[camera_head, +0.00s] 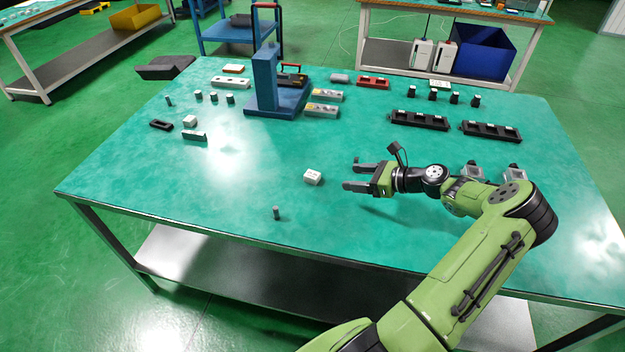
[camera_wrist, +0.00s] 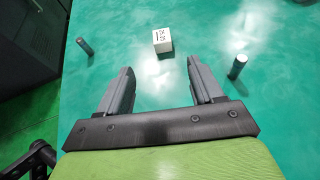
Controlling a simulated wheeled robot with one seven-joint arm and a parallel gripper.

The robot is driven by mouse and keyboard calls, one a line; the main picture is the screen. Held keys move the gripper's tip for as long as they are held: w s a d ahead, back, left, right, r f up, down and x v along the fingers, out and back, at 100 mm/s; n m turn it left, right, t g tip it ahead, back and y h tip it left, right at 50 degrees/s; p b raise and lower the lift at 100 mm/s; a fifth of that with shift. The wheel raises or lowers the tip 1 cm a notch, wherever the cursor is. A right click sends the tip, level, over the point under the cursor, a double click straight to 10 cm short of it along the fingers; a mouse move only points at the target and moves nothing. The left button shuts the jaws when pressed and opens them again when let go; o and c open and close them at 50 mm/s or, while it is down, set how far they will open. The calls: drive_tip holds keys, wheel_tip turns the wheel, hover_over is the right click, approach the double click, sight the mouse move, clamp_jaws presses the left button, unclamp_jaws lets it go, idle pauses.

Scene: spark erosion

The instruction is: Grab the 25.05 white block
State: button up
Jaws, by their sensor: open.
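A small white block (camera_head: 313,177) with dark marking on top sits on the green table. In the wrist view the block (camera_wrist: 162,42) shows a printed label that looks like 25.05, though it is small. My gripper (camera_head: 352,176) is open and empty, just right of the block, with its fingers pointing left towards it. In the wrist view the block lies beyond the fingertips (camera_wrist: 160,66), roughly centred between them and touching neither. A second white block (camera_head: 190,121) sits at the table's left; its label is too small to read.
A grey cylinder (camera_head: 276,212) stands left and nearer the front edge. The wrist view shows a cylinder on each side, left (camera_wrist: 84,46) and right (camera_wrist: 237,66). A blue stand (camera_head: 267,85) and black holders (camera_head: 420,120) are farther back. The table around the block is mostly clear.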

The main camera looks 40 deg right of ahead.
drive_tip(key=b, duration=0.2)
approach(313, 174)
drive_tip(key=x, duration=0.4)
drive_tip(key=shift+a+f, duration=0.15)
drive_tip(key=shift+a, duration=0.05)
drive_tip(key=b+x, duration=0.2)
drive_tip(key=x, duration=0.3)
drive_tip(key=shift+w+d+f, duration=0.1)
drive_tip(key=shift+d, duration=0.05)
drive_tip(key=c, duration=1.1)
drive_tip(key=shift+c, duration=0.5)
drive_tip(key=shift+r, duration=0.25)
